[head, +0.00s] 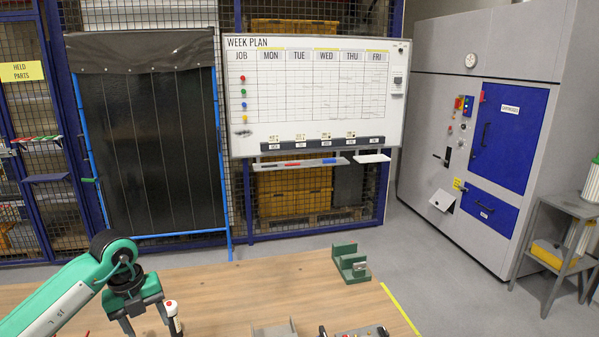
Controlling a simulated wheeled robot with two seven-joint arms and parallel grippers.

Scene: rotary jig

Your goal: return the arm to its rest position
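My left arm comes in from the left, green and white. Its gripper (146,322) points down over the near left of the wooden table (240,285). Its two fingers are spread apart, with nothing visible between them. A white upright piece with a red top (171,309) shows right beside the right-hand finger; I cannot tell whether they touch. My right gripper is not in view.
A green fixture (350,264) stands at the table's far right. A grey part (274,329) and a plate with small parts (362,332) are cut by the bottom edge. Yellow tape (401,309) marks the right side. The table's middle is clear.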

